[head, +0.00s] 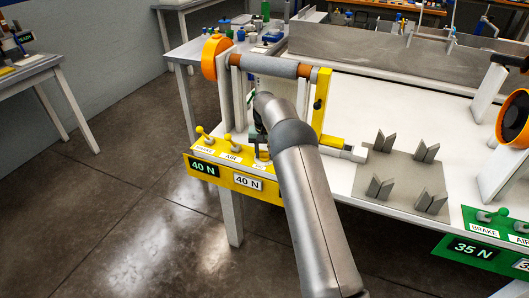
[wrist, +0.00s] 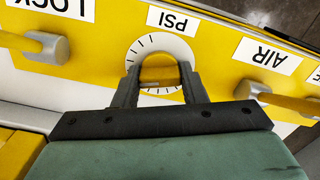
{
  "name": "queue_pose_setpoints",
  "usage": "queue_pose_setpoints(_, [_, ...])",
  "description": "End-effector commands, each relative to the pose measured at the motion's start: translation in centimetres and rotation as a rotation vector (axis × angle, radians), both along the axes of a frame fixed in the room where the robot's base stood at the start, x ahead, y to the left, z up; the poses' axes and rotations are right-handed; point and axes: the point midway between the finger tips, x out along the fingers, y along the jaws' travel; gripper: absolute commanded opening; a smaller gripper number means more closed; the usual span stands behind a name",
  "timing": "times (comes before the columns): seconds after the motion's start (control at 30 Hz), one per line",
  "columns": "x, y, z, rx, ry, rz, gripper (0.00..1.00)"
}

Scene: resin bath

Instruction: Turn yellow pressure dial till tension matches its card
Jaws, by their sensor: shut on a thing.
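The yellow pressure dial (wrist: 158,72) sits on a white round scale with dark tick marks, under an upside-down PSI label (wrist: 171,20) in the wrist view. My gripper (wrist: 157,78) is shut on the dial, one finger on each side of it. In the head view my arm hides the dial and most of my gripper. On the yellow panel (head: 225,177), the tension display (head: 203,168) reads 40 N in green. The white card (head: 248,183) beside it also reads 40 N.
An AIR lever (wrist: 250,90) and a LOCK lever (wrist: 50,46) flank the dial closely. A roller (head: 262,66) spans the yellow station above the panel. Grey V-blocks (head: 425,152) stand on a plate to the right, near a green panel (head: 470,249) reading 35 N.

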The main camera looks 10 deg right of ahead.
Motion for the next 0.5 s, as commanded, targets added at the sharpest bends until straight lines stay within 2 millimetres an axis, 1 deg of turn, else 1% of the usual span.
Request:
queue_pose_setpoints(0.07, [0.07,-0.01,0.18,-0.001,-0.003,0.001,0.15])
queue_pose_setpoints(0.1, [0.07,-0.01,0.18,-0.001,-0.003,0.001,0.41])
queue_pose_setpoints(0.17, [0.07,-0.01,0.18,-0.001,-0.003,0.001,0.58])
queue_pose_setpoints(0.2, [0.06,0.00,0.16,-0.001,-0.003,0.001,0.60])
queue_pose_setpoints(0.5, [0.04,-0.01,0.28,0.000,-0.002,0.001,0.60])
